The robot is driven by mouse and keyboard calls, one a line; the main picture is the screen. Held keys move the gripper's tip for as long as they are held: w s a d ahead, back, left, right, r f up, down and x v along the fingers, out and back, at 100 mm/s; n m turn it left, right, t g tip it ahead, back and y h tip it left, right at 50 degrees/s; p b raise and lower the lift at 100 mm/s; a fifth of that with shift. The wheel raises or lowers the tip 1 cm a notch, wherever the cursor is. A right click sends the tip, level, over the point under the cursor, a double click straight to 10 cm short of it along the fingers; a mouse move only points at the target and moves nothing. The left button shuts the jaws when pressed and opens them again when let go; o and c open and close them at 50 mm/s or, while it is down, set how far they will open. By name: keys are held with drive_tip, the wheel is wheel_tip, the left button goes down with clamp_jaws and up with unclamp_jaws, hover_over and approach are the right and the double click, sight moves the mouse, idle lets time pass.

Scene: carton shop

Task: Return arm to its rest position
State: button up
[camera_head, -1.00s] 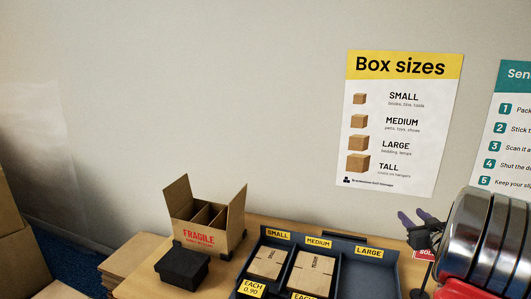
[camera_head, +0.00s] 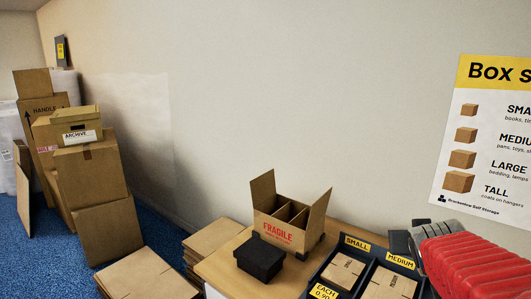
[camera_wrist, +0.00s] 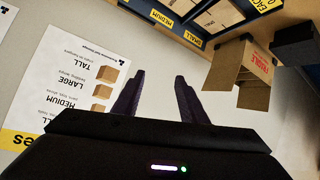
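My gripper (camera_wrist: 155,88) shows in the wrist view with its two dark fingers apart and nothing between them. The wall and the box sizes poster (camera_wrist: 65,90) lie beyond the fingers, upside down in that view. In the head view my red and grey arm fills the lower right corner, below the poster (camera_head: 490,140). The fingers cannot be made out clearly there.
A desk (camera_head: 225,268) bears a FRAGILE carton (camera_head: 275,232) with open flaps, a black box (camera_head: 260,259) and a blue tray (camera_head: 322,283) of flat cartons. Stacked boxes (camera_head: 90,172) stand on the blue carpet (camera_head: 150,232) at left.

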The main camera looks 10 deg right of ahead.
drive_tip(key=s+a+f+n+g+y, duration=0.2)
drive_tip(key=s+a, duration=0.6)
drive_tip(key=a, duration=0.5)
drive_tip(key=s+a+f+n+g+y, duration=0.1)
drive_tip(key=s+a+f+y, duration=0.3)
drive_tip(key=s+a, duration=0.5)
drive_tip(key=a+g, duration=0.1)
drive_tip(key=a, duration=0.3)
drive_tip(key=shift+a+n, duration=0.35)
drive_tip(key=shift+n, duration=0.05)
